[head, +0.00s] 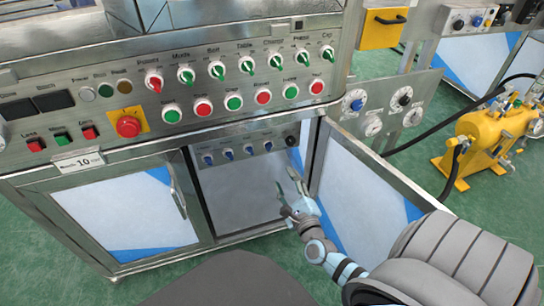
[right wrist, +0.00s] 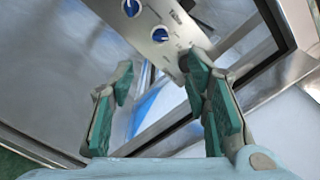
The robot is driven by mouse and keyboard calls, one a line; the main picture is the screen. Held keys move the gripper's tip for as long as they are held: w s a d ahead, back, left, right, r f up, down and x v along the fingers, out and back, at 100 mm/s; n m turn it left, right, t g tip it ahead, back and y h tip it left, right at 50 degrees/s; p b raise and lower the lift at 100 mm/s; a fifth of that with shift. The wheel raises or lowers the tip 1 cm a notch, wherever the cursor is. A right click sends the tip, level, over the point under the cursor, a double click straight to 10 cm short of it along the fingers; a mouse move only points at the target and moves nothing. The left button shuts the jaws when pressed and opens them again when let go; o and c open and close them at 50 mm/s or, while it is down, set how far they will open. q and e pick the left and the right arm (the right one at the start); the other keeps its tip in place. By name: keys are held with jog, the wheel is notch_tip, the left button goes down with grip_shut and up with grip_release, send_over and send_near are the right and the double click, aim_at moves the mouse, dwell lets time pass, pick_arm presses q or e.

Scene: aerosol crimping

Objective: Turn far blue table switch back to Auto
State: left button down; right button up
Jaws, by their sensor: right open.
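A small grey panel inside the open cabinet carries a row of several blue switches; the rightmost blue switch (head: 267,146) is nearest the cabinet's right side. Their small labels are too blurred for me to tell which is the table switch. In the right wrist view, two blue switches show, one at the top edge (right wrist: 131,7) and one lower right (right wrist: 160,35). My right gripper (head: 290,193) is open and empty in the cabinet opening, below and right of the switches, apart from them. Its green-padded fingers (right wrist: 160,75) spread below the panel in the wrist view. My left gripper is not in view.
A black round fitting (head: 290,141) sits at the panel's right end. The open cabinet door (head: 360,195) stands close right of my right gripper. The main console (head: 200,85) with red and green switches overhangs above. A yellow machine (head: 488,138) stands far right.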

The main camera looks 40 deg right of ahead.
jog(key=b, duration=0.2)
send_near(270, 149)
jog(key=w, duration=0.2)
jog(key=b+x, duration=0.1)
jog(key=x, duration=0.2)
jog(key=d+x, duration=0.1)
jog(key=x, duration=0.2)
jog(key=shift+f+b, duration=0.1)
jog(key=shift+b, duration=0.3)
jog(key=shift+w, duration=0.25)
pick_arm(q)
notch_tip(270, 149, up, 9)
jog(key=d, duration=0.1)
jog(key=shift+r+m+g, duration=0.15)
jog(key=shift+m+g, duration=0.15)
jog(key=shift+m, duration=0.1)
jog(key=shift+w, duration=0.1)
pick_arm(e)
jog(key=shift+c, duration=0.4)
grip_shut()
